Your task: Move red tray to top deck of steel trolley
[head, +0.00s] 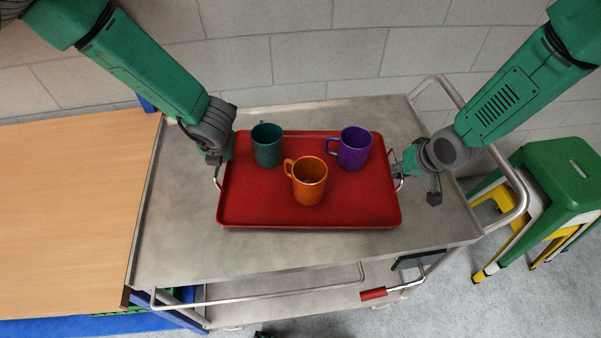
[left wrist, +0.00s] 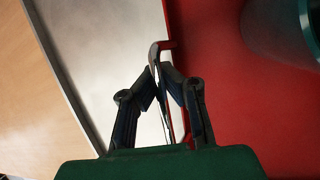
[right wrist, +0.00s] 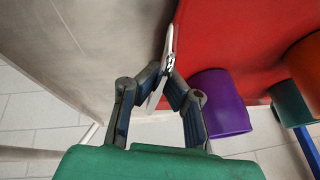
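The red tray (head: 350,205) is over the steel trolley's top deck (head: 190,240), well inside its edges. I cannot tell whether it rests on the deck or hangs just above it. A teal mug (head: 267,150), an orange mug (head: 308,187) and a purple mug (head: 354,150) stand upright on it. My left gripper (left wrist: 160,72) is shut on the tray's left wire handle (head: 217,178). My right gripper (right wrist: 167,72) is shut on the right handle (head: 399,183). The tray also shows in the left wrist view (left wrist: 225,90) and the right wrist view (right wrist: 230,35).
A wooden table (head: 70,210) adjoins the trolley's left side. The trolley's tubular push handle (head: 508,180) is on the right, close to my right arm. Green and yellow stools (head: 560,180) stand beyond it. A block wall (head: 320,50) is behind. The deck's front strip is bare.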

